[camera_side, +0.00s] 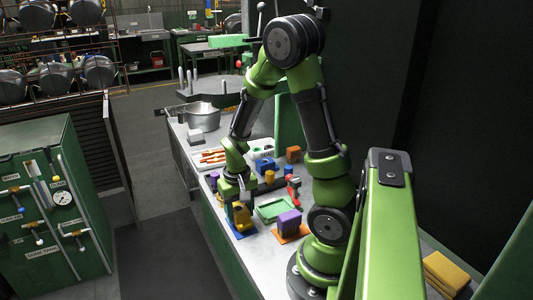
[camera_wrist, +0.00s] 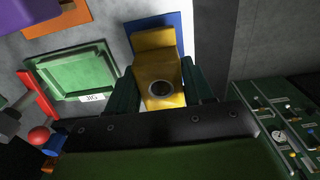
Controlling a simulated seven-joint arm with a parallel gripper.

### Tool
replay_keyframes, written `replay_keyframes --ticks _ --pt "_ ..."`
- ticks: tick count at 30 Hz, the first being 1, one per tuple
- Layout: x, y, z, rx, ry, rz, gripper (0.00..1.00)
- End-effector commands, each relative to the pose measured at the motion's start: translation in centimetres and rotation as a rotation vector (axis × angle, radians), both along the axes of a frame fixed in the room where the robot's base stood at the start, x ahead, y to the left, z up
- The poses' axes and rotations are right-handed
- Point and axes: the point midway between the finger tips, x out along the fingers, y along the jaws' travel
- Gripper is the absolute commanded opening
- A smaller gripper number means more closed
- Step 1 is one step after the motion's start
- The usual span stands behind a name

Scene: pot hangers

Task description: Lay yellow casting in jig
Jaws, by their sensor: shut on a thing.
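The yellow casting (camera_wrist: 158,72) is an angular block with a round dark hole in its face. In the wrist view it sits between the two dark green fingers of my gripper (camera_wrist: 158,84), which is shut on it. In the side view the casting (camera_side: 241,216) shows below my gripper (camera_side: 238,196), over a blue plate (camera_side: 246,233). I cannot tell whether it touches the plate. The jig (camera_wrist: 75,76) is a shallow green tray labelled JIG, left of the casting in the wrist view. It looks empty; in the side view the jig (camera_side: 274,208) lies right of my gripper.
A purple block (camera_side: 289,222) stands on an orange plate (camera_side: 303,232) near the jig. A red item (camera_side: 293,190) lies behind the jig. Blue and yellow blocks, a white tray (camera_side: 209,158) and a metal pot (camera_side: 202,116) stand farther back. The bench's left edge is close to the casting.

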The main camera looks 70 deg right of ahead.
Motion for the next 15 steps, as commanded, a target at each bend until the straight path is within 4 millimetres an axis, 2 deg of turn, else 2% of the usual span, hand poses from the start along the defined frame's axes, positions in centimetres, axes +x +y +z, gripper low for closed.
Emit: replay_keyframes --ticks 9,15 --pt "0.1 -0.1 6.4 -0.003 -0.008 -0.001 0.12" --pt "-0.1 -0.3 8.4 -0.002 -0.004 0.040 0.12"
